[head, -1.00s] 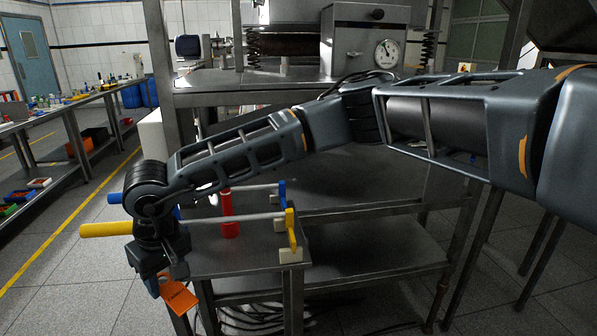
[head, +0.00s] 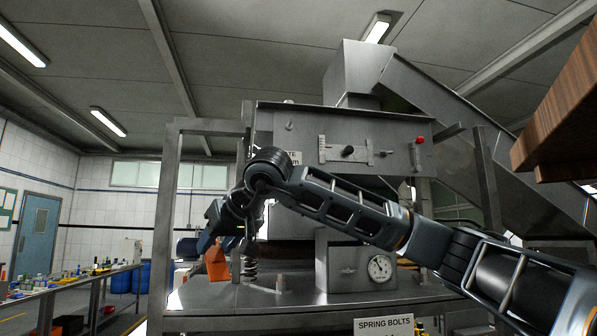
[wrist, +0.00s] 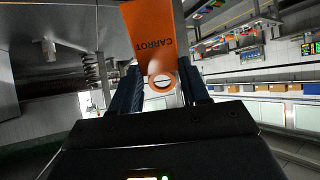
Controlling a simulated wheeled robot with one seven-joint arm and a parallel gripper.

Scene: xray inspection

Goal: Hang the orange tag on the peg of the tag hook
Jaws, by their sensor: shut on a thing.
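The orange tag (head: 217,263) hangs below my gripper (head: 207,240) at the left of the head view, in front of the steel machine. In the wrist view the tag (wrist: 152,30) carries the word CARROT, upside down, and has a round hole with a raised ring. My gripper (wrist: 161,84) is shut on the tag near this ring end. I cannot clearly tell which fitting is the tag hook. A steel bracket with a dark knob (head: 348,150) and a red-ended fitting (head: 419,141) sit on the machine front, to the right of and above my gripper.
A steel shelf (head: 230,297) lies below the tag, with a coil spring (head: 250,268) close by and a pressure gauge (head: 380,267) to the right. A steel post (head: 164,225) stands left of my gripper. A wooden board (head: 555,125) juts in at the upper right.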

